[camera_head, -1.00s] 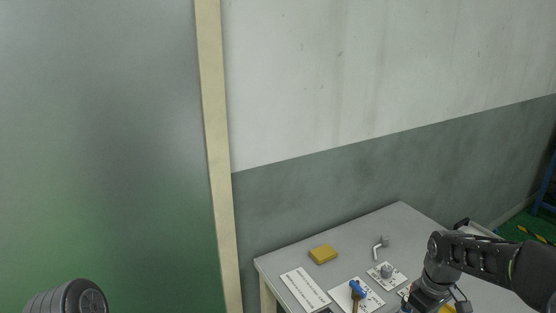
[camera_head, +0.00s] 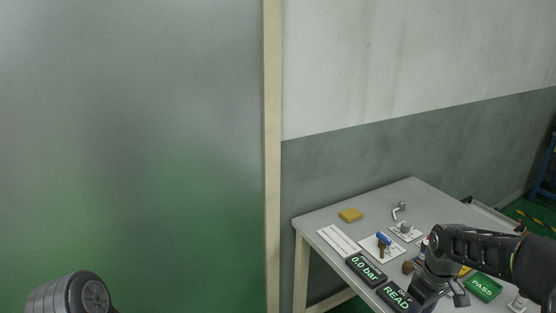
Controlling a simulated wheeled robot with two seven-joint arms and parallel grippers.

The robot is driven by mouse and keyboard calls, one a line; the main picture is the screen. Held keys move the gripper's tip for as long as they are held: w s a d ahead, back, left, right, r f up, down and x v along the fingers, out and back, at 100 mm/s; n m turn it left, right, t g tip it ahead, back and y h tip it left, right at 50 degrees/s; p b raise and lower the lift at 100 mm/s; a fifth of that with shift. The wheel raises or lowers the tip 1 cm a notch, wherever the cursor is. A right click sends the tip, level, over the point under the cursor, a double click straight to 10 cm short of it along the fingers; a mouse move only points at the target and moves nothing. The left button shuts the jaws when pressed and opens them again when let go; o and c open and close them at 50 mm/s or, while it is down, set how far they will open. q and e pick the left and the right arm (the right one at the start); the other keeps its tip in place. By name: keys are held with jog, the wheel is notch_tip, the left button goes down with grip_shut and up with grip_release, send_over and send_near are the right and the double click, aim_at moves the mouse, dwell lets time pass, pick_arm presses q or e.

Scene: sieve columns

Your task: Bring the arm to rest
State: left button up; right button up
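My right arm comes in from the right edge in the camera_head view. Its wrist hangs over the right part of the grey table (camera_head: 335,220). My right gripper (camera_head: 424,298) points down near the front of the table, and its fingers are not clear enough to tell open from shut. Of my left arm only a rounded dark grey link shows at the bottom left corner. My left gripper is out of view.
A frosted panel with a cream post (camera_head: 272,150) stands left.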

jog(key=w+a+f+m+t+y, duration=0.1)
jog(key=w+a+f+m+t, duration=0.2)
jog(key=w+a+f, duration=0.25)
jog(key=s+a+f+m+y, duration=0.2)
jog(key=s+a+f, duration=0.4)
jog(key=a+f, duration=0.5)
jog(key=s+a+f+g, duration=0.1)
jog(key=s+a+f, duration=0.2)
jog(key=s, duration=0.4)
jog(key=s+a+f+m+g, duration=0.1)
jog(key=s+a+f, duration=0.2)
jog(key=s, duration=0.4)
jog(key=s+a+f+g+y, duration=0.1)
jog(key=s+a+f, duration=0.2)
jog(key=s+a, duration=0.2)
jog(key=s, duration=0.3)
jog(key=shift+f+m, duration=0.2)
jog(key=shift+m, duration=0.2)
